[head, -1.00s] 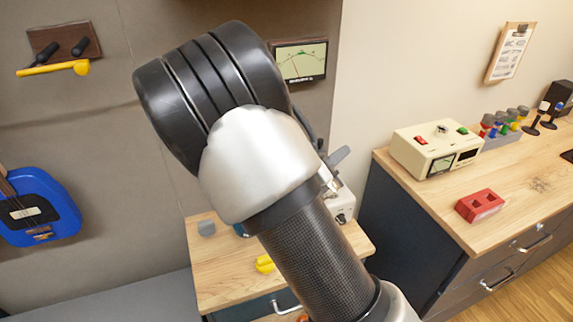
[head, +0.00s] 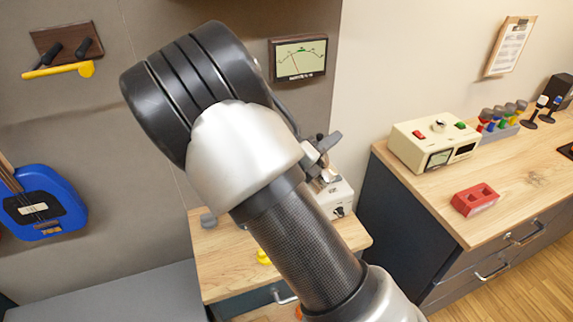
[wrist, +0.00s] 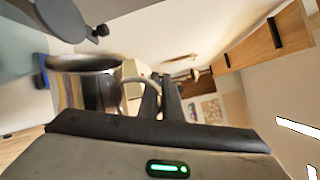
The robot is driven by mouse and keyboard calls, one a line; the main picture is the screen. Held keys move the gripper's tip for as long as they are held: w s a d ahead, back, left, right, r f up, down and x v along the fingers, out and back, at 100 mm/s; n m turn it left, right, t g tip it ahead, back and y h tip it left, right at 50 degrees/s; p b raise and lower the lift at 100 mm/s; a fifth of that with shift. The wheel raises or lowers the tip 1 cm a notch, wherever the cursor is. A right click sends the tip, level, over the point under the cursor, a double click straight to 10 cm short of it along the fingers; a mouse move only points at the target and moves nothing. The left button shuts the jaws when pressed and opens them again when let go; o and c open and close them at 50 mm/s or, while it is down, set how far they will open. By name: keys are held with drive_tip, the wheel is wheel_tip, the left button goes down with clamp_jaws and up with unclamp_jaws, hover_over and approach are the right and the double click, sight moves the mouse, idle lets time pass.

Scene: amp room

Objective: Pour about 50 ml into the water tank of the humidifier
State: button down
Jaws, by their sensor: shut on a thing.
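My gripper (wrist: 160,98) shows its two dark fingers in the wrist view, shut on the pale curved handle of a shiny vessel (wrist: 100,88). The vessel lies left of the fingers in that picture; its contents cannot be seen. In the head view my arm hides most of the gripper (head: 325,155), and the vessel cannot be made out. A white device (head: 341,196) with a dark knob stands on the small wooden table behind my arm. It is partly hidden, and I cannot tell whether it is the humidifier. No water tank can be made out.
The small wooden table (head: 222,258) bears a grey object (head: 208,220) and a yellow one (head: 263,257), partly hidden by my arm. On the right, a long counter (head: 530,178) holds a cream meter box (head: 433,142) and a red block (head: 475,199). A blue guitar (head: 42,205) is at left.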

drive_tip(key=shift+w+a+r+n+p, duration=0.25)
drive_tip(key=shift+r+n+p, duration=0.05)
drive_tip(key=shift+r+n, duration=0.1)
drive_tip(key=shift+w+a+r+n+p, duration=0.3)
drive_tip(key=shift+w+a+n+p, duration=0.35)
drive_tip(key=shift+p, duration=0.6)
idle(1.1)
drive_tip(key=s+d+f+m+b, duration=0.1)
drive_tip(key=m+b, duration=0.1)
drive_tip(key=b, duration=0.1)
drive_tip(key=s+d+f+m+b, duration=0.2)
drive_tip(key=m+b, duration=0.1)
drive_tip(key=shift+s+d+f, duration=0.15)
drive_tip(key=shift+s+d, duration=0.05)
drive_tip(key=shift+d, duration=0.05)
idle(1.7)
